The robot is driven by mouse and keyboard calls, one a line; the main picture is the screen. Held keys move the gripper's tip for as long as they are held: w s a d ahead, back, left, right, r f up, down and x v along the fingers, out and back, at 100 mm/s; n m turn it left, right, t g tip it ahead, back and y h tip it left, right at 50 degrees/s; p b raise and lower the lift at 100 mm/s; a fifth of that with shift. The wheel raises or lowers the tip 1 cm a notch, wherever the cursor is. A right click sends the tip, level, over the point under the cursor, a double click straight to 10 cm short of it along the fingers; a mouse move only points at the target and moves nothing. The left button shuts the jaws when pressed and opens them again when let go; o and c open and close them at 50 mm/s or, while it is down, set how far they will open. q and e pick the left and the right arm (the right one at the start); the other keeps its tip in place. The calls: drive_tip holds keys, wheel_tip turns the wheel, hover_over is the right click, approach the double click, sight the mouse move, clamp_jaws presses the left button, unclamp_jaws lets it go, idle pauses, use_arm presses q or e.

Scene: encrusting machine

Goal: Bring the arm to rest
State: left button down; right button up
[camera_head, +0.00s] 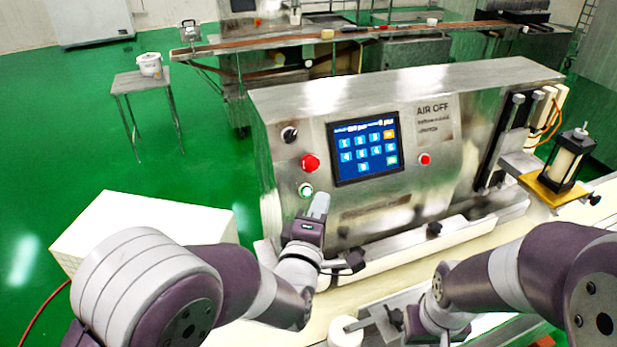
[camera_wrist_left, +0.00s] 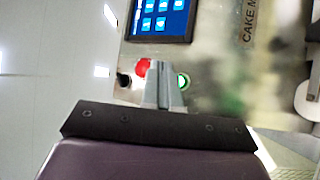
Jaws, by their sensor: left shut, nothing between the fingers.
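My left gripper (camera_head: 319,207) is shut and empty, in front of the machine's steel front panel, just right of and below the green-ringed button (camera_head: 306,190). In the left wrist view its closed fingers (camera_wrist_left: 164,88) point at the panel, between the red button (camera_wrist_left: 142,68) and the green button (camera_wrist_left: 184,81). Whether the fingertips touch the panel I cannot tell. My right arm (camera_head: 500,275) reaches in from the right, and its gripper is low at the bottom edge, mostly hidden, so its jaws cannot be made out.
The encrusting machine (camera_head: 470,90) fills the middle, with a lit touchscreen (camera_head: 366,147) and a red stop button (camera_head: 310,163). A black-and-gold unit (camera_head: 566,160) stands at right. A white box (camera_head: 120,225) is at left. A small table (camera_head: 140,80) with a white pot stands behind on open green floor.

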use_arm(q)
drive_tip(key=s+a+f+m+g, duration=0.2)
drive_tip(key=s+f+m+g, duration=0.5)
drive_tip(key=f+m+g, duration=0.45)
drive_tip(key=s+a+f+m+g+y, duration=0.1)
drive_tip(key=s+a+m+g+y, duration=0.1)
drive_tip(key=s+a, duration=0.4)
drive_tip(key=s+a+m+g+y, duration=0.1)
drive_tip(key=s+a+g+y, duration=0.1)
drive_tip(key=s+a, duration=0.4)
drive_tip(key=a+g, duration=0.1)
drive_tip(key=a, duration=0.3)
drive_tip(key=shift+a+f+m, duration=0.25)
drive_tip(key=shift+f+m, duration=0.1)
drive_tip(key=shift+g, duration=0.25)
